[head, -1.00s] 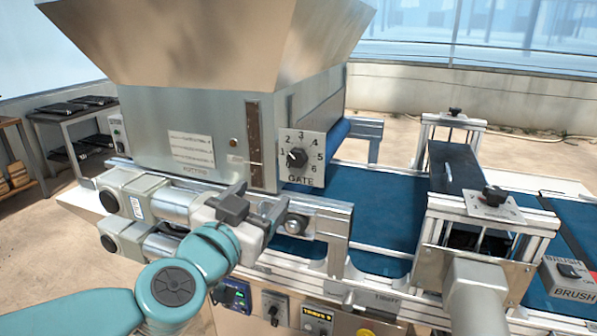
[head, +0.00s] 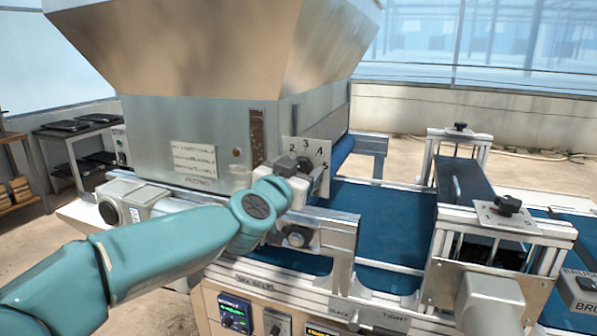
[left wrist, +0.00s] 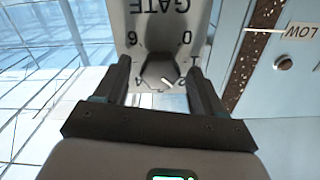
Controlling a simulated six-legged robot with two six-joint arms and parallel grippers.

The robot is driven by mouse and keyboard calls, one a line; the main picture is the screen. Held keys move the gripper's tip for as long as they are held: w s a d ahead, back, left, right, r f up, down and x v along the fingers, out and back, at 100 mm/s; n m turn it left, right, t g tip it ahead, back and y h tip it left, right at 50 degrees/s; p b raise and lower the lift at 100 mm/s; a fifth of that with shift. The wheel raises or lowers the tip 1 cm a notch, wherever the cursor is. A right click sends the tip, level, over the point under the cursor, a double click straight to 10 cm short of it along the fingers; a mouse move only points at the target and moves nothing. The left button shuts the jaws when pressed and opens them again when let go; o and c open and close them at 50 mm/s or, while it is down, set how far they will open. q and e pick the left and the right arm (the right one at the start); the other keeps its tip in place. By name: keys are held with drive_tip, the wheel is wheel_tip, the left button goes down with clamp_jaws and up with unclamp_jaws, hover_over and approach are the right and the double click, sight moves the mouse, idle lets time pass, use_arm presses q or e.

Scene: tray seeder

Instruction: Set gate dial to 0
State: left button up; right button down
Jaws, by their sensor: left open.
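The gate dial's pale plate (head: 319,150) is on the side of the hopper base, with 2, 3, 4 and 5 visible in the head view; my left gripper hides its lower part. In the left wrist view the plate (left wrist: 162,22) appears upside down, with GATE, 6, 0, 1 and 4 readable. Its dark knob (left wrist: 158,71) has a white mark pointing to the lower right, past the 1 and away from 0. My left gripper (left wrist: 160,70) is open, one finger on each side of the knob; contact cannot be told. The left gripper (head: 296,165) covers the knob in the head view.
The hopper (head: 210,50) overhangs the dial from above. A metal rail bracket (head: 325,232) lies just below my left gripper. The blue belt (head: 385,220) runs to the right. A second dial plate (head: 508,218) stands on the frame at right.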

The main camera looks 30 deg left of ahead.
use_arm(q)
drive_tip(key=shift+w, duration=0.1)
drive_tip(key=shift+c, duration=0.3)
drive_tip(key=c, duration=1)
drive_tip(key=shift+n, duration=0.4)
drive_tip(key=n, duration=0.8)
drive_tip(key=shift+b, duration=0.35)
drive_tip(key=n, duration=0.5)
drive_tip(key=shift+f+b, duration=0.1)
drive_tip(key=shift+b, duration=0.3)
drive_tip(key=shift+n+b, duration=0.4)
drive_tip(key=shift+n, duration=1.6)
